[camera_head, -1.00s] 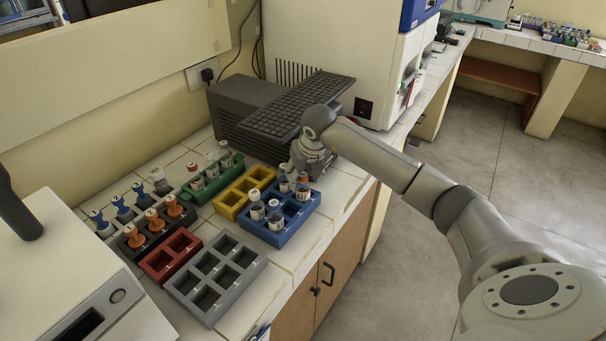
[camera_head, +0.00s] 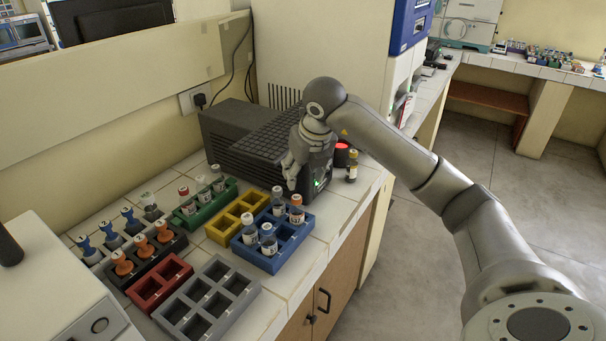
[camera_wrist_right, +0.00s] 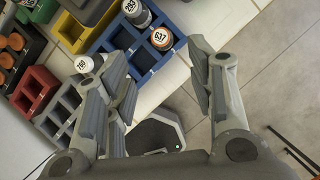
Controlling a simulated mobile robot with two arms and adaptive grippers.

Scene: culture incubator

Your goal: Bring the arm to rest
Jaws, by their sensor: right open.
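My right arm reaches in from the right in the head view. Its gripper (camera_head: 292,172) points down above the far edge of the blue rack (camera_head: 290,256), in front of the dark box with the keyboard. In the wrist view the jaws (camera_wrist_right: 157,60) are apart with nothing between them. The blue rack (camera_wrist_right: 142,60) lies beyond the fingertips there, with vials capped 293 (camera_wrist_right: 131,7), 637 (camera_wrist_right: 162,39) and 768 (camera_wrist_right: 86,65). My left gripper is not in view.
Green (camera_head: 189,222), yellow (camera_head: 222,238), red (camera_head: 150,300) and grey (camera_head: 240,293) racks stand left of the blue one. A dark vial (camera_head: 352,172) stands by a red-lit device (camera_head: 342,154). The keyboard (camera_head: 270,138) lies behind. Open floor (camera_head: 440,240) is at right.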

